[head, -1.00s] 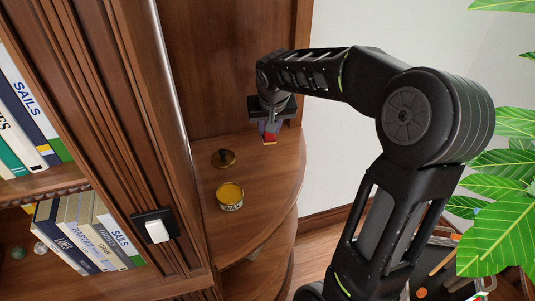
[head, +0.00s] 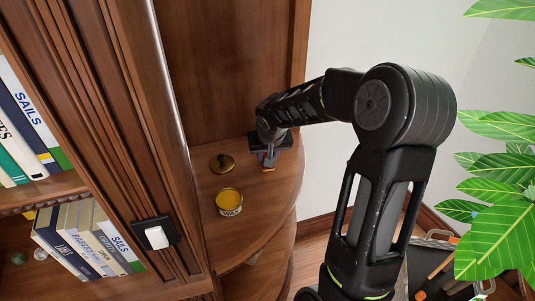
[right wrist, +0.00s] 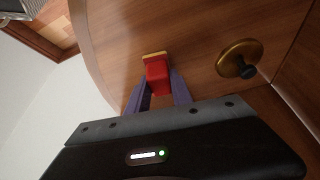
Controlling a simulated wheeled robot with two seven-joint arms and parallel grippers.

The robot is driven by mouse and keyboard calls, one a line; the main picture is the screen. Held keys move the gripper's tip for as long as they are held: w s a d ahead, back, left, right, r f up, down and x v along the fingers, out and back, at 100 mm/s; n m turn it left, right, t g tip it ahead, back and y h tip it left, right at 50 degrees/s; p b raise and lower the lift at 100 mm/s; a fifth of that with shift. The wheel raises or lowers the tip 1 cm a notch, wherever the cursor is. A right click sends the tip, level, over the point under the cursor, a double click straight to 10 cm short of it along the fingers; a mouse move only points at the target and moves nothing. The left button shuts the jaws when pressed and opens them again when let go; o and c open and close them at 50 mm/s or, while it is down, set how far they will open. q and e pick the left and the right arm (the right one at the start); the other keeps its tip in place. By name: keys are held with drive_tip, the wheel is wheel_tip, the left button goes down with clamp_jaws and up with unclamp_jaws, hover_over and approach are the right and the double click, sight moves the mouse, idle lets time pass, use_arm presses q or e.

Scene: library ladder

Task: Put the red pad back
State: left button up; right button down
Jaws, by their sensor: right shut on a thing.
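The red pad (right wrist: 157,76), a small red block with a yellowish layer at its far end, is held between the purple fingers of my right gripper (right wrist: 158,88). In the head view my right gripper (head: 268,158) is over the curved wooden shelf (head: 262,215), towards its back right, and mostly hides the pad. I cannot tell whether the pad touches the shelf. An open tin marked WAX (head: 229,203), yellow inside, stands on the shelf nearer the front. My left gripper is not in view.
A round brass lid with a dark knob (head: 222,163) lies left of my gripper; it also shows in the wrist view (right wrist: 238,58). A carved post with a light switch (head: 156,236) and bookshelves stand at left. A plant (head: 500,205) is at right. The shelf's right front is clear.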

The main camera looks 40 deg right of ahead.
drive_tip(key=shift+f+b, duration=0.2)
drive_tip(key=shift+b, duration=0.15)
drive_tip(key=c, duration=1.1)
unclamp_jaws()
drive_tip(key=shift+r, duration=0.1)
drive_tip(key=shift+r, duration=0.1)
drive_tip(key=shift+r+p, duration=0.2)
drive_tip(key=shift+p, duration=0.25)
drive_tip(key=b+v, duration=0.1)
drive_tip(key=v, duration=1)
drive_tip(key=shift+s+a+r, duration=0.1)
drive_tip(key=shift+s+r, duration=0.15)
drive_tip(key=shift+r, duration=0.05)
